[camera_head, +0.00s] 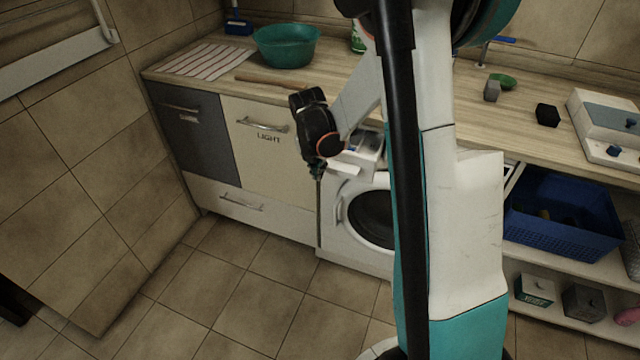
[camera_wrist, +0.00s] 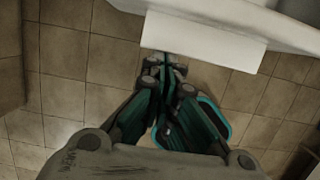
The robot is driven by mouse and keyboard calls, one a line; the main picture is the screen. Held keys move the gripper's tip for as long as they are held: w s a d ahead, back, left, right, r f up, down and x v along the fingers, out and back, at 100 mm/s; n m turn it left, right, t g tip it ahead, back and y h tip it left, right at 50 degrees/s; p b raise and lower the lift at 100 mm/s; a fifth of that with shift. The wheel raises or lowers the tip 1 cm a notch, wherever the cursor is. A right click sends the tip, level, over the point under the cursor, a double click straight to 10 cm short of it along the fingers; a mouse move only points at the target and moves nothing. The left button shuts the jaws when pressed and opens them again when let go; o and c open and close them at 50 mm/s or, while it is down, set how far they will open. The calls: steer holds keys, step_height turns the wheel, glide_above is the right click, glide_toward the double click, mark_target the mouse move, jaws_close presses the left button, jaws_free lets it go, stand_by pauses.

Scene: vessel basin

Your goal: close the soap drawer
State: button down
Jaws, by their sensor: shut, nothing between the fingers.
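The soap drawer (camera_head: 345,170) is a white tray at the top left of the white washing machine (camera_head: 345,238) in the head view. It sticks out from the front, so it stands open. Its white front panel (camera_wrist: 203,38) fills the upper middle of the wrist view. My gripper (camera_head: 317,172) is shut and empty, just left of the drawer front in the head view. In the wrist view my fingertips (camera_wrist: 164,64) lie together by the panel's lower edge. I cannot tell whether they touch it.
The wooden counter (camera_head: 222,77) runs above the machine, with a green basin (camera_head: 286,45) on it. The dark cabinet (camera_head: 190,132) and the cream LIGHT cabinet (camera_head: 262,150) stand to the left. A blue basket (camera_head: 562,230) is at right. The tiled floor (camera_head: 240,295) in front is clear.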

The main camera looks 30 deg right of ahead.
steer(key=w+d, duration=0.2)
steer(key=d, duration=0.1)
steer(key=w+d, duration=0.3)
steer(key=w+d+p, duration=0.1)
steer(key=w+d, duration=0.2)
steer(key=d, duration=0.1)
